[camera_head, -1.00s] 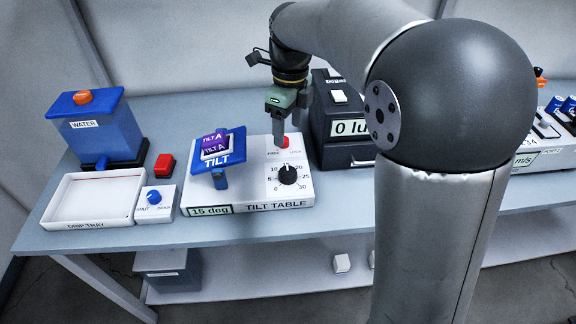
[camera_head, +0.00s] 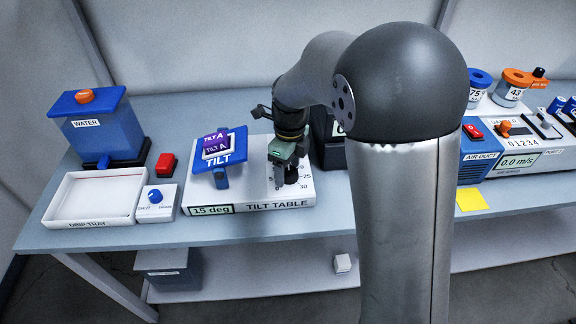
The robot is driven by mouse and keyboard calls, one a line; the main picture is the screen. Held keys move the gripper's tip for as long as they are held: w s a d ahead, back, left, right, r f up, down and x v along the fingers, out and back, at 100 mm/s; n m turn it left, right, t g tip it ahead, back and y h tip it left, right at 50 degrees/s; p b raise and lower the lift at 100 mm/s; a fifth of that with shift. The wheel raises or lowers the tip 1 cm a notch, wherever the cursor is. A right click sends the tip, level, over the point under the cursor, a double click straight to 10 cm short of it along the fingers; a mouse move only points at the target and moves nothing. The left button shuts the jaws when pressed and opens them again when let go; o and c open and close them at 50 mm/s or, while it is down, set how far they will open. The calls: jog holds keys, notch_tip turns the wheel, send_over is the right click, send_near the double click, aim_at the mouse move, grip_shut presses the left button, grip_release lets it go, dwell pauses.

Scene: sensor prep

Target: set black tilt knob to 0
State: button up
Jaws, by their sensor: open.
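The tilt table (camera_head: 240,207) is a white box on the bench, and its display (camera_head: 211,210) reads 15 deg. My gripper (camera_head: 285,182) is open and points down over the dial on the right part of the box. The black tilt knob is largely hidden behind the gripper, and its pointer cannot be made out. I cannot tell whether the fingers touch the knob. Dial numbers 25 and 30 show to the right of the gripper.
Left of the tilt table stand a red button box (camera_head: 165,163), a small box with a blue knob (camera_head: 155,197), a drip tray (camera_head: 95,221) and a blue water tank (camera_head: 102,127). The black light box is mostly hidden behind my arm. An air duct unit (camera_head: 508,152) stands right.

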jog(key=c, duration=1)
jog(key=shift+n, duration=0.3)
jog(key=n, duration=0.5)
jog(key=shift+s+a, duration=0.1)
jog(key=n, duration=0.6)
jog(key=shift+s+n+h, duration=0.1)
jog(key=shift+n+h, duration=0.2)
jog(key=shift+n, duration=0.1)
jog(key=n, duration=0.7)
jog(key=shift+s+b, duration=0.1)
jog(key=shift+b, duration=0.3)
jog(key=n, duration=0.3)
jog(key=shift+n+t, duration=0.3)
jog(key=shift+n, duration=0.1)
jog(key=shift+s+d+n, duration=0.1)
jog(key=shift+d+n, duration=0.1)
jog(key=shift+n, duration=1.7)
jog(key=shift+r, duration=0.1)
